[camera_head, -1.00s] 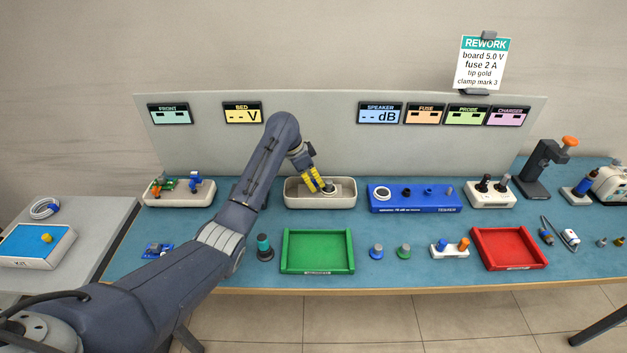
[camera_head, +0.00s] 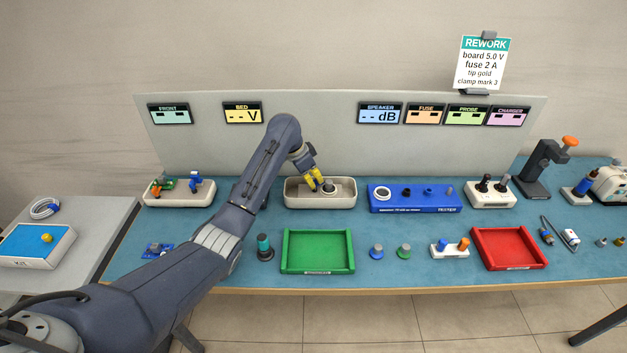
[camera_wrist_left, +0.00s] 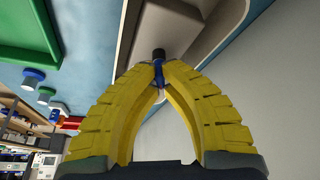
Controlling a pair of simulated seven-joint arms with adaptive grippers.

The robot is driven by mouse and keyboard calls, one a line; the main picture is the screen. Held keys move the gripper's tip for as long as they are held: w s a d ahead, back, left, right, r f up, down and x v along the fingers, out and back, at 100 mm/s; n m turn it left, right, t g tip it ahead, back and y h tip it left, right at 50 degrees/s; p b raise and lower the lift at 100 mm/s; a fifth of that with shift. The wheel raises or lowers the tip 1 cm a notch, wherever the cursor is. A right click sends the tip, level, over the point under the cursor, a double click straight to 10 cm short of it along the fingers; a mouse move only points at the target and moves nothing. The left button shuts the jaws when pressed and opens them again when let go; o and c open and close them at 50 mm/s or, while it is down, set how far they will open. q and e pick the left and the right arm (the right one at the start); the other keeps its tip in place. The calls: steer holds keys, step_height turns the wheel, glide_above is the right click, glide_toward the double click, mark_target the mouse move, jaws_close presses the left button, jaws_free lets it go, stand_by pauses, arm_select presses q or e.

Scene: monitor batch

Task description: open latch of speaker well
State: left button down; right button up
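In the left wrist view, the fingers (camera_wrist_left: 159,72) close together around a small blue piece with a black end (camera_wrist_left: 158,54), which looks like the latch. The fingers hide most of that piece. The well's beige wall (camera_wrist_left: 128,40) shows beyond them. My right gripper is not in view.
A blue tester (camera_head: 415,209) stands right of the well, and a beige tray (camera_head: 160,201) with small parts stands left. A green tray (camera_head: 318,269) and a red tray (camera_head: 512,266) lie in front. The speaker display (camera_head: 380,113) shows dashes and dB.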

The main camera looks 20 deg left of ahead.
arm_select(q)
steer(key=n+y, duration=0.1)
steer(key=n, duration=0.1)
steer(key=n+t+y, duration=0.1)
steer(key=n, duration=0.2)
steer(key=shift+d, duration=0.15)
steer(key=shift+n+y, duration=0.7)
steer(key=shift+n, duration=1.5)
steer(key=c, duration=1.5)
jaws_free()
